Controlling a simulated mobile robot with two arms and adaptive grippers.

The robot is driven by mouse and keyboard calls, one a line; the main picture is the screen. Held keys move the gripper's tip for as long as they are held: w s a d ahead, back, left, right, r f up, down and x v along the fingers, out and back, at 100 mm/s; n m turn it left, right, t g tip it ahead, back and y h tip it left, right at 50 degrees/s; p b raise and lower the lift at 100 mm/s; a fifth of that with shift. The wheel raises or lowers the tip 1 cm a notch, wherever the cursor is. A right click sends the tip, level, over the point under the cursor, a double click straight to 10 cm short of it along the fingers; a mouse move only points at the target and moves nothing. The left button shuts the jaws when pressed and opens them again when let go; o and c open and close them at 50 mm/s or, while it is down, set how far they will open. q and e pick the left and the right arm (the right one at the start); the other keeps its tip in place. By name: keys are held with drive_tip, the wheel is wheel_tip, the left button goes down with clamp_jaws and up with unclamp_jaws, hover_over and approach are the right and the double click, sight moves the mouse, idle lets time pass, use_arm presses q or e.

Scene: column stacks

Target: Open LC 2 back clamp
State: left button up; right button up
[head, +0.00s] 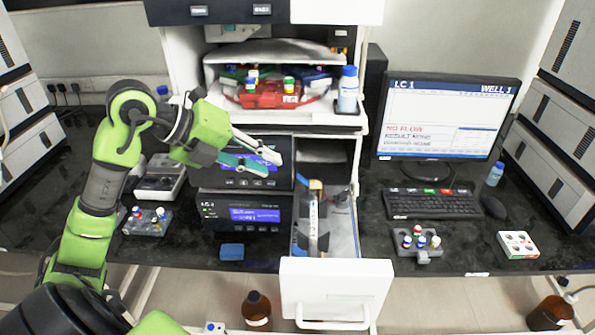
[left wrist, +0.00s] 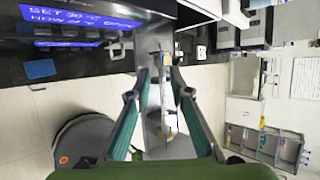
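The LC 2 unit (head: 240,212) is the lower dark module with a lit blue display in the head view. To its right, a white drawer (head: 336,274) stands pulled out. A dark upright column holder (head: 313,220) with blue parts stands in it; the clamps are too small to tell apart. My left gripper (head: 276,166) is open and empty, in front of the upper module and left of the holder's upper end. In the left wrist view, the fingertips (left wrist: 159,70) are apart, with the holder (left wrist: 164,85) showing between and beyond them. My right gripper is not in view.
A monitor (head: 448,112) and keyboard (head: 433,204) stand at right. Vial racks (head: 418,244) sit on the bench either side of the drawer. A red tray (head: 268,97) with bottles is on the shelf above. A blue block (head: 232,252) lies at the bench's front edge.

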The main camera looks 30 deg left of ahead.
sight(309, 186)
use_arm(q)
drive_tip(key=p+x, duration=0.1)
drive_tip(key=x, duration=0.8)
drive_tip(key=shift+w+d+f+p, duration=0.15)
drive_tip(key=shift+w+f+p, duration=0.05)
drive_tip(key=shift+p, duration=0.15)
clamp_jaws()
